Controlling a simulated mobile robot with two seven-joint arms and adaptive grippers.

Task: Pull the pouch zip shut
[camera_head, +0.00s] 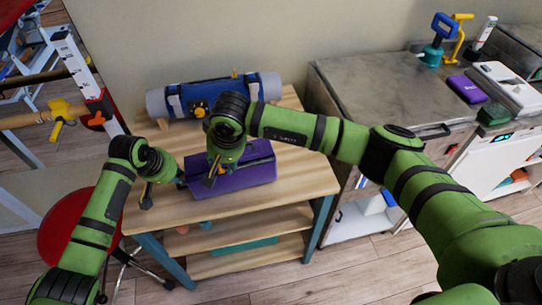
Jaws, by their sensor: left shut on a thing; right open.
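The purple pouch (249,176) lies on the wooden table (293,190), its long side facing me. A dark line that looks like its zip runs along the top. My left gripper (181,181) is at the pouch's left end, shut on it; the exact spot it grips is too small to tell. My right gripper (212,176) points down over the left part of the pouch, open, with its fingers close to the zip line. The zip pull cannot be made out; my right gripper covers that part. Whether the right fingers touch the pouch I cannot tell.
A grey roll with blue straps (215,95) lies along the table's back edge by the wall. A red stool (68,226) stands left of the table. The table's right part is clear.

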